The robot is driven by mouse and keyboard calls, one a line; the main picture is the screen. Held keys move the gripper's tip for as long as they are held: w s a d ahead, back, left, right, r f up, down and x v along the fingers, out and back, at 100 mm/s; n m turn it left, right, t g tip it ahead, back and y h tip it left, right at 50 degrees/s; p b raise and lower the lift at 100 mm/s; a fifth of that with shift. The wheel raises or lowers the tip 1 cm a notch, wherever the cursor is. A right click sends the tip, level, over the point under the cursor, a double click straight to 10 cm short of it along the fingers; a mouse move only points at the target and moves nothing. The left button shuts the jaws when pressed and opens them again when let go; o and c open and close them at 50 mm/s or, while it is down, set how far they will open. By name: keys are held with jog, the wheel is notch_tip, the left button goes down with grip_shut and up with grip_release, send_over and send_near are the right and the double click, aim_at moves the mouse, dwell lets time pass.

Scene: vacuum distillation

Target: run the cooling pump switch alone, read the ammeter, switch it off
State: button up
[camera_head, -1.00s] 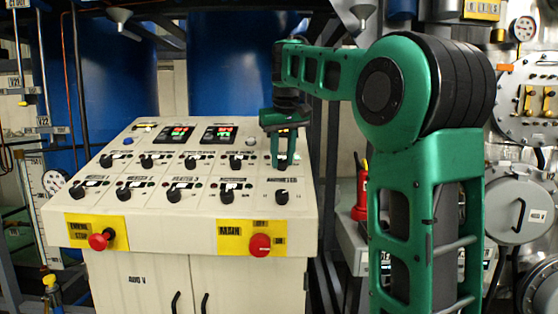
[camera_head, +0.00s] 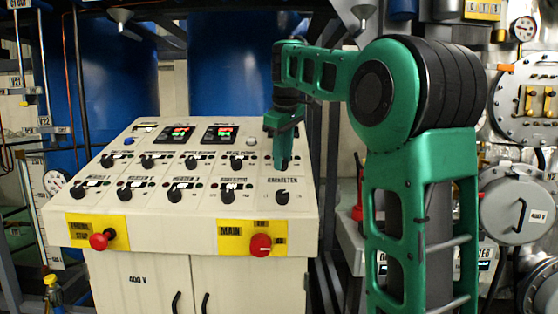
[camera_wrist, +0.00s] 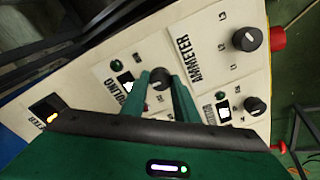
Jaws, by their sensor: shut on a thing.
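My gripper (camera_wrist: 172,95) is shut on a small black knob (camera_wrist: 160,79) in the wrist view, one green finger on each side. The label beside the knob is partly hidden and ends in "OLING". In the head view my gripper (camera_head: 284,160) points down at the right end of the panel's upper knob row and hides this knob. The ammeter selector knob (camera_wrist: 247,38), marked with L1 to L3, shows in the wrist view and at the front right in the head view (camera_head: 283,197).
The cream panel (camera_head: 150,207) carries two rows of black knobs and two lit displays (camera_head: 176,134) (camera_head: 222,134). A red main switch (camera_head: 261,245) and a red emergency stop (camera_head: 102,239) are on its front. Another knob (camera_wrist: 255,105) sits close to my gripper.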

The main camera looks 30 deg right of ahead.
dwell(0.3)
jog(key=o, duration=1.1)
jog(key=shift+w, duration=0.1)
jog(key=shift+c, duration=0.2)
jog(key=shift+r, duration=0.1)
jog(key=v, duration=1)
jog(key=shift+r, duration=0.2)
jog(key=shift+w, duration=0.1)
